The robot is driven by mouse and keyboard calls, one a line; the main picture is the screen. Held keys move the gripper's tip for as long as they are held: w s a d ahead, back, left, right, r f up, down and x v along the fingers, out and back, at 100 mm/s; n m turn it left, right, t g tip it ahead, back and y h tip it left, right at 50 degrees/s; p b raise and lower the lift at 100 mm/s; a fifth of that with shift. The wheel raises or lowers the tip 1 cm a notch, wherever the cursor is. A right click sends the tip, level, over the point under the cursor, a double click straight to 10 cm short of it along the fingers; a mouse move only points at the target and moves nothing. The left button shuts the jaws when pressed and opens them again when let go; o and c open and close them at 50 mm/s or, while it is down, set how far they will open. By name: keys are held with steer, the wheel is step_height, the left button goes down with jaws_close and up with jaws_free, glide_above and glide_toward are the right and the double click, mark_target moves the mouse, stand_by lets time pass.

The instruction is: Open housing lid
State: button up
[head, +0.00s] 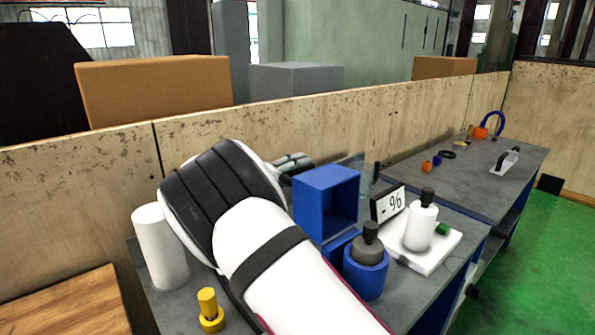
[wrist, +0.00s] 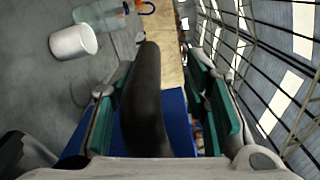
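My gripper (wrist: 162,72) shows in the wrist view with its teal-padded fingers spread apart. A dark, curved, handle-like bar (wrist: 147,100) lies lengthwise between the fingers; I cannot tell whether either pad touches it. A blue surface (wrist: 180,122) lies behind the bar, and I cannot tell whether it is the housing lid. In the head view my white and black arm reaches over the left of the bench and hides most of my gripper. A blue open-fronted box (head: 309,205) stands just right of my arm. No housing lid is clearly identifiable.
A white cylinder (head: 160,247) and a yellow knobbed piece (head: 209,312) stand left of my arm. A blue pot with a grey top (head: 366,272), a white bottle (head: 420,226) and a percent display (head: 388,204) crowd the right. A wooden wall (head: 300,125) runs behind.

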steer(key=v, duration=1.2)
steer(key=shift+c, duration=0.2)
